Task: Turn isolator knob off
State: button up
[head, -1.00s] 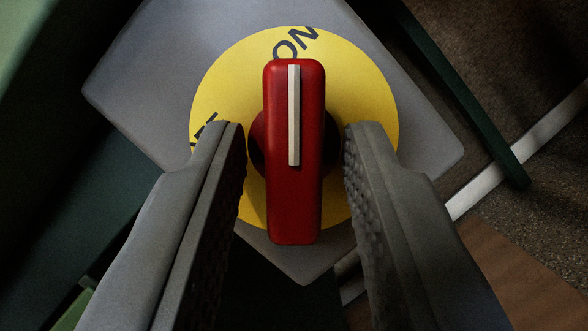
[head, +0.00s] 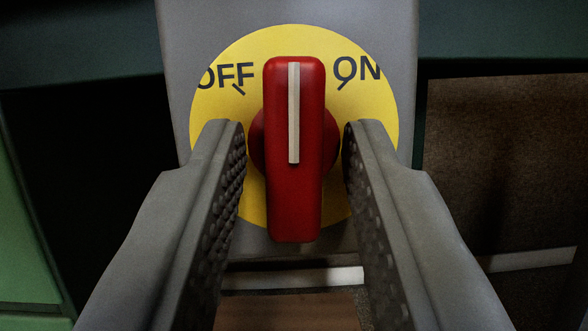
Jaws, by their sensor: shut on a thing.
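The red isolator knob (head: 295,205) fills the middle of the head view. Its white pointer line (head: 293,112) points straight up in the picture, between the OFF mark (head: 229,76) at upper left and the ON mark (head: 357,69) at upper right. Behind the knob is a round yellow label (head: 362,112) on a grey housing (head: 285,12). The fingers hide the lower sides of the label.
A dark green band (head: 500,35) runs behind the housing. A brown surface (head: 510,150) is at right, a green panel (head: 22,235) at lower left, and a pale strip (head: 300,277) crosses below the knob. Nothing else stands close to the fingers.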

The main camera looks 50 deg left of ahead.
jog(key=n+g+y, duration=0.1)
jog(key=n, duration=0.2)
jog(key=n+g, duration=0.1)
jog(key=n, duration=0.2)
jog(key=shift+w+d+n+g+y, duration=0.15)
jog(key=shift+n+g+y, duration=0.25)
jog(key=n+g, duration=0.1)
jog(key=n, duration=0.2)
jog(key=n+g, duration=0.2)
jog(key=n, duration=0.1)
jog(key=shift+w+d, duration=0.1)
jog(key=shift+n+g, duration=0.3)
jog(key=shift+n, duration=0.2)
jog(key=o, duration=0.7)
jog(key=shift+c, duration=0.2)
jog(key=v, duration=1.7)
jog(key=shift+f, duration=0.3)
jog(key=shift+d, duration=0.1)
